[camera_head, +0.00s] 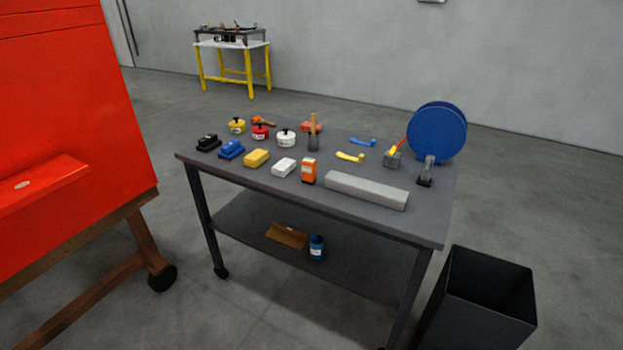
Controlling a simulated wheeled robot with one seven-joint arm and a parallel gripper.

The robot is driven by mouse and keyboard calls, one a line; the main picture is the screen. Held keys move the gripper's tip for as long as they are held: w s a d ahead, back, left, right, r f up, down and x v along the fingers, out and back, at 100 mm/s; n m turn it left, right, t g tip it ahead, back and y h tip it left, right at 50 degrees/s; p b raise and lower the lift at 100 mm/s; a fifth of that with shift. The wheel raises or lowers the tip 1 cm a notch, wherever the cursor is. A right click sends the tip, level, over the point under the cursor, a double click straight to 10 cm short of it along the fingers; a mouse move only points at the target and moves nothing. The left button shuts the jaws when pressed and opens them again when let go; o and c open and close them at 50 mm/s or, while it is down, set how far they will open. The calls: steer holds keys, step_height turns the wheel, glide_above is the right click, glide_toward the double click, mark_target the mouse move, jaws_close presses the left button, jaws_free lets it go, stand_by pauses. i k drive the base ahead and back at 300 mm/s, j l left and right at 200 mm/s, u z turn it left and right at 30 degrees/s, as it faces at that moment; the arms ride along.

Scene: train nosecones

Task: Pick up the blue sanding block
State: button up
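The blue sanding block (231,149) lies near the left front edge of a dark grey table (270,187). It sits between a black block (208,142) on its left and a yellow block (256,158) on its right, with small gaps on both sides. A white block (284,167) lies further right in the same row. My gripper does not show in this view.
Pots (286,138) stand behind the blocks. An orange box (309,170), a long grey bar (366,189) and a blue disc (437,131) are to the right. A red panel (70,130) on a wooden frame stands left; a black bin (480,300) stands right.

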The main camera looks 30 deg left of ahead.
mark_target(231, 151)
steer(key=u, duration=1.65)
